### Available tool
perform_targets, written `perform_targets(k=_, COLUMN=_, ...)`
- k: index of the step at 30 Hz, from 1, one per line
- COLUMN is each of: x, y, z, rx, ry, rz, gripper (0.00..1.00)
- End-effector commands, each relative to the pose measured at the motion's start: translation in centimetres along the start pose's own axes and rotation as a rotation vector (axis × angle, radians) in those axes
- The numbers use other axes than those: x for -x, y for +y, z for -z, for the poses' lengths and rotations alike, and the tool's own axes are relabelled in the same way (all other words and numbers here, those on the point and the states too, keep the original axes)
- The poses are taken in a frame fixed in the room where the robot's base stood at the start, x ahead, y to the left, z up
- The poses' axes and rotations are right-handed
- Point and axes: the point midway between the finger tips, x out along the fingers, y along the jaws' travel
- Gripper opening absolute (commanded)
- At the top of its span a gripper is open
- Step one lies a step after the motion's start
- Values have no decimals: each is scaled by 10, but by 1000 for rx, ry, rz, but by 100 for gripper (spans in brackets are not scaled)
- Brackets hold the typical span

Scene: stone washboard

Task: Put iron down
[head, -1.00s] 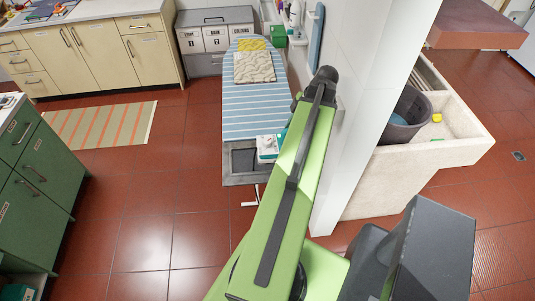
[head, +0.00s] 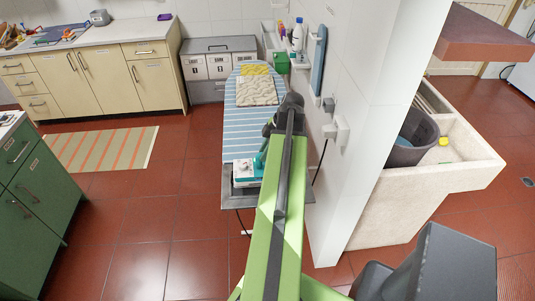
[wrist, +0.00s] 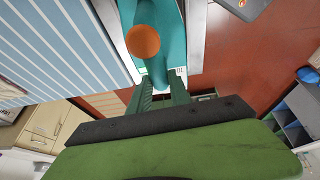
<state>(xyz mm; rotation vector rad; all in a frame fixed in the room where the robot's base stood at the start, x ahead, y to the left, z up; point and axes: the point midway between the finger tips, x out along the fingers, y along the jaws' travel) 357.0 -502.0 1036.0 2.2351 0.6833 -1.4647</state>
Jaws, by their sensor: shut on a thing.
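The teal and white iron (head: 245,174) shows at the near end of the blue-striped ironing board (head: 240,130), by its grey metal end plate (head: 238,200). Whether it touches the board or plate is unclear. In the wrist view, the iron's teal body (wrist: 165,60) with an orange round knob lies at the fingers. My gripper (wrist: 162,92) is shut on the iron; its dark green fingers show in the wrist view. In the head view the fingers are hidden behind my arm. The board's striped cover (wrist: 60,45) is left of the iron in the wrist view.
Folded cloths (head: 256,91) lie at the board's far end. A white wall pillar (head: 375,130) with sockets stands close right of the board. A stone sink (head: 440,190) holding a dark tub is farther right. Open red floor (head: 150,235) lies at left.

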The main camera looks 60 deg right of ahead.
Motion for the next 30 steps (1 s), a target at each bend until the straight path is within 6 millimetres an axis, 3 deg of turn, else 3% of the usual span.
perform_targets(k=8, x=-37, y=-2, z=-15, rx=0, ry=2, rz=0, gripper=0)
perform_targets(k=20, x=-38, y=-2, z=-16, rx=0, ry=2, rz=0, gripper=0)
perform_targets(k=21, x=-38, y=-2, z=-16, rx=0, ry=0, rz=0, gripper=26)
perform_targets(k=26, x=-37, y=-2, z=-16, rx=0, ry=0, rz=0, gripper=45)
perform_targets(k=30, x=-37, y=-2, z=-16, rx=0, ry=0, rz=0, gripper=45)
